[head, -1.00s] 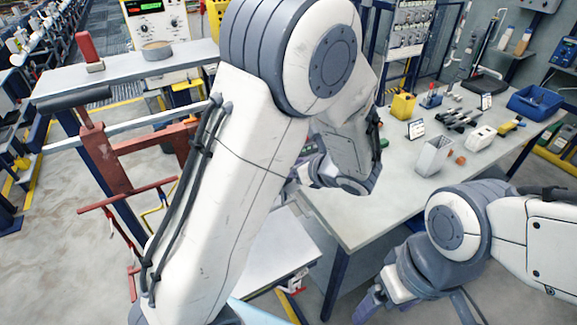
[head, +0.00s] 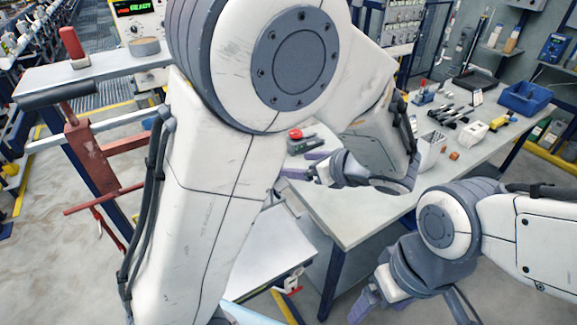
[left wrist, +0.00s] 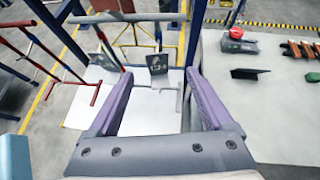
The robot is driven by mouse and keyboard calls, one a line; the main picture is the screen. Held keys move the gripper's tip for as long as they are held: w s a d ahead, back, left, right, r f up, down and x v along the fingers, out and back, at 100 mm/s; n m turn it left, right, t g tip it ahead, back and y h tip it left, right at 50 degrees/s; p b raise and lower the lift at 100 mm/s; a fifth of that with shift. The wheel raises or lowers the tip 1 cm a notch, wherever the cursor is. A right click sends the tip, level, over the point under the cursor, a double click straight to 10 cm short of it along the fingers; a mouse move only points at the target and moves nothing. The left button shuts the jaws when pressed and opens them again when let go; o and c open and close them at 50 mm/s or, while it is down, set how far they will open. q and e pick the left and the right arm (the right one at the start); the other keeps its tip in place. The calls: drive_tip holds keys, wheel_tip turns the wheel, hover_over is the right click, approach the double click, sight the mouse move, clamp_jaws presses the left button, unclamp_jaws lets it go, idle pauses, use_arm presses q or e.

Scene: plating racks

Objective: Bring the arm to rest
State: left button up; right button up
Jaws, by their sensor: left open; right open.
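My left gripper (head: 303,168) is open over the left side of the grey workbench (head: 345,220) in the head view. Its two purple fingers stand wide apart in the left wrist view (left wrist: 160,85), with nothing between them. My left arm is bent and fills much of the head view's middle. My right gripper (head: 366,303) is open at the lower part of the head view, in front of the bench and partly hidden by its own arm.
A grey device with a red knob (head: 296,138) stands on the bench close to the left gripper. A low light-topped table (head: 262,250) is left of the bench. A red frame (head: 95,160) stands at the left. A blue bin (head: 525,97) is at the bench's far right.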

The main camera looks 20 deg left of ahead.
use_arm(q)
drive_tip(key=s+d+f+n+g+h+b, duration=0.2)
drive_tip(key=s+d+n+h, duration=0.3)
drive_tip(key=s+n, duration=0.3)
drive_tip(key=s+d+f+n+g+h+b, duration=0.1)
drive_tip(key=s+d+f+n+g+h, duration=0.2)
drive_tip(key=s, duration=1.1)
drive_tip(key=shift+s+d+f+n+h+b, duration=0.35)
drive_tip(key=shift+d+f+n+h, duration=1)
drive_tip(key=shift+n, duration=1.35)
drive_tip(key=shift+w+r+h, duration=0.1)
drive_tip(key=shift+r+h, duration=0.05)
drive_tip(key=shift+h, duration=0.1)
